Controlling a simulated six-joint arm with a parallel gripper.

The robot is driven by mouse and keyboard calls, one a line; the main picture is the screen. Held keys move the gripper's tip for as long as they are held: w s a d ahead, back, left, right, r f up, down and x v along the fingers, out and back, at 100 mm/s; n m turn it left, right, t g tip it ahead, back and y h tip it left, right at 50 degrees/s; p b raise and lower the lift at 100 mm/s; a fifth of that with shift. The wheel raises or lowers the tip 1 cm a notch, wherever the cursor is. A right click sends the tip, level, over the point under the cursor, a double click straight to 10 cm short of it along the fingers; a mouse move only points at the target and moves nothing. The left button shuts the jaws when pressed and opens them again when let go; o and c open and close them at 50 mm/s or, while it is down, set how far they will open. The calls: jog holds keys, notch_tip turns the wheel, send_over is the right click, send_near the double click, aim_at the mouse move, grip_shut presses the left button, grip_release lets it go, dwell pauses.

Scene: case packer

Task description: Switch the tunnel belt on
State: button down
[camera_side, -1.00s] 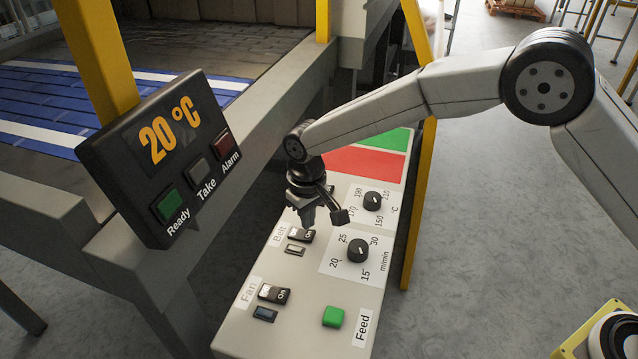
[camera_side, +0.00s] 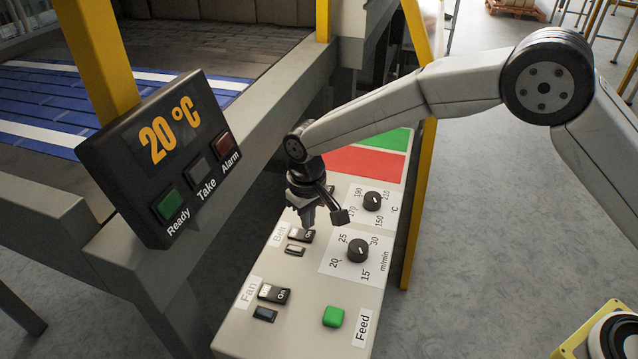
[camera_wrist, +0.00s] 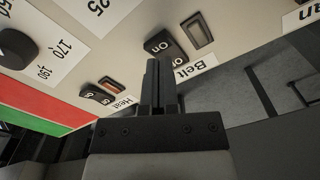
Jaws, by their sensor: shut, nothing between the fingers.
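The belt switch (camera_side: 301,236) is a black rocker with ON lettering, beside the Belt label (camera_side: 279,233) on the light control panel. It also shows in the wrist view (camera_wrist: 165,46). The belt lamp (camera_side: 295,250) is a small pale window that looks unlit; it also shows in the wrist view (camera_wrist: 200,30). My gripper (camera_side: 308,222) is shut and empty, pointing down just above the far end of the belt switch. In the wrist view my fingertips (camera_wrist: 158,62) overlap the switch's edge. I cannot tell whether they touch it, or which way the rocker is tilted.
The speed knob (camera_side: 358,250) and temperature knob (camera_side: 373,201) stand to the right. The fan switch (camera_side: 274,293) and green feed button (camera_side: 333,316) are nearer. A display (camera_side: 160,150) reading 20 °C stands left.

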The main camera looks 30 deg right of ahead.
aim_at(313, 232)
jog(key=shift+f, duration=1.25)
dwell(1.2)
jog(key=shift+r, duration=3.55)
jog(key=shift+d+r, duration=0.1)
jog(key=shift+d, duration=0.4)
jog(key=s+d+m+t, duration=0.2)
jog(key=s+d+m, duration=0.1)
jog(key=s+d, duration=1.7)
jog(key=d, duration=0.4)
jog(key=shift+s+r+t, duration=0.3)
jog(key=shift+s, duration=0.1)
